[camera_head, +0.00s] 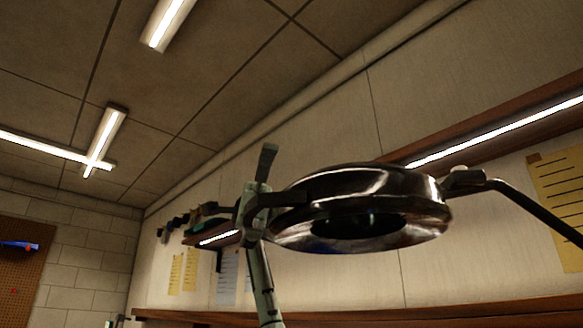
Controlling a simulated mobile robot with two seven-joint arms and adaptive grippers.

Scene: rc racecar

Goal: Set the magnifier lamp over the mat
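The magnifier lamp's head (375,190) is a dark, glossy ring seen from below in the middle right. Its thin arm (515,192) runs from a joint at the ring's right side down to the right edge. My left gripper (275,180) is at the left side of the ring, its arm rising from below. One dark finger points up and a dark bar reaches right to the ring's left rim. I cannot tell whether this bar is a finger or part of the lamp, nor whether the gripper grips it. My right gripper and the mat are out of view.
The view tilts up to the ceiling with lit tubes (168,22). Behind the lamp is a wall with a wooden shelf (480,135) and light strip. Yellow sheets (562,190) hang there. A pegboard (25,270) is at far left. The space above the lamp looks clear.

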